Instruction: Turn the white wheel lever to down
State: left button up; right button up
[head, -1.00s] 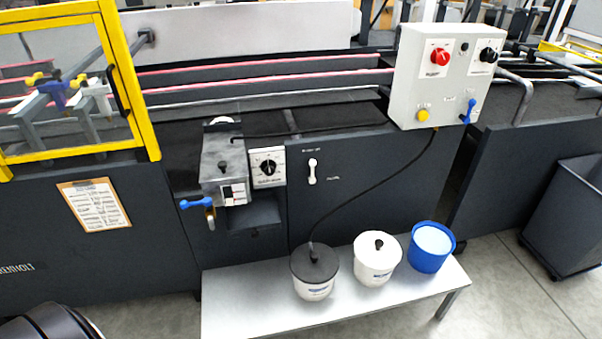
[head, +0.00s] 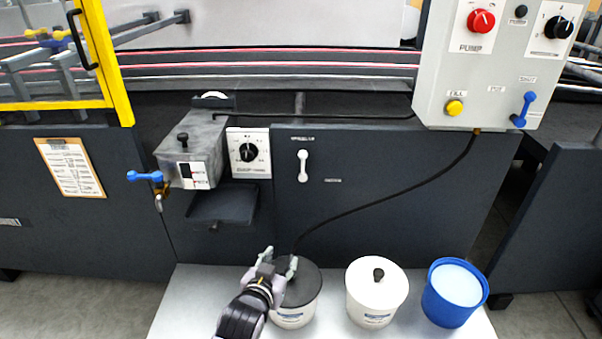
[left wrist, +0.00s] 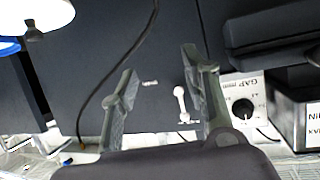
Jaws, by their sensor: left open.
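The white wheel lever (head: 303,166) is a small white handle on the dark machine panel. It stands roughly upright, with a small label above it and another to its lower right. In the left wrist view the white lever (left wrist: 181,104) shows between the two fingers. My left gripper (head: 278,262) is open and empty, below the lever and in front of the dark-lidded pot; in the left wrist view its fingers (left wrist: 160,90) are spread apart. My right gripper is not in view.
A dark-lidded pot (head: 296,311), a white lidded pot (head: 377,300) and a blue bucket (head: 447,309) stand on the bench (head: 190,310). A black hose (head: 400,199) runs from the pot to the control box (head: 475,95). A knob plate (head: 248,153) is left of the lever.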

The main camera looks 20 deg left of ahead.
aim_at(303, 161)
pick_arm(q)
jog(key=w+r+t, duration=0.2)
jog(key=w+r, duration=0.1)
jog(key=r, duration=0.4)
jog(key=w+r+t, duration=0.2)
jog(key=w+r, duration=0.1)
jog(key=r, duration=0.3)
jog(key=shift+n+y, duration=0.4)
jog(key=w+b, duration=0.1)
jog(key=w, duration=0.4)
jog(key=w+a+b, duration=0.1)
jog(key=w, duration=0.5)
jog(key=w+a+b, duration=0.1)
jog(key=w, duration=0.4)
jog(key=shift+w+f, duration=0.1)
jog(key=shift+w, duration=0.25)
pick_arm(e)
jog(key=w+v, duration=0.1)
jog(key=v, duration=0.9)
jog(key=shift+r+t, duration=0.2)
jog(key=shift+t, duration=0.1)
pick_arm(q)
jog(key=shift+c, duration=0.5)
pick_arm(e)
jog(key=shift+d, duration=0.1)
pick_arm(q)
jog(key=shift+d, duration=0.1)
grip_shut()
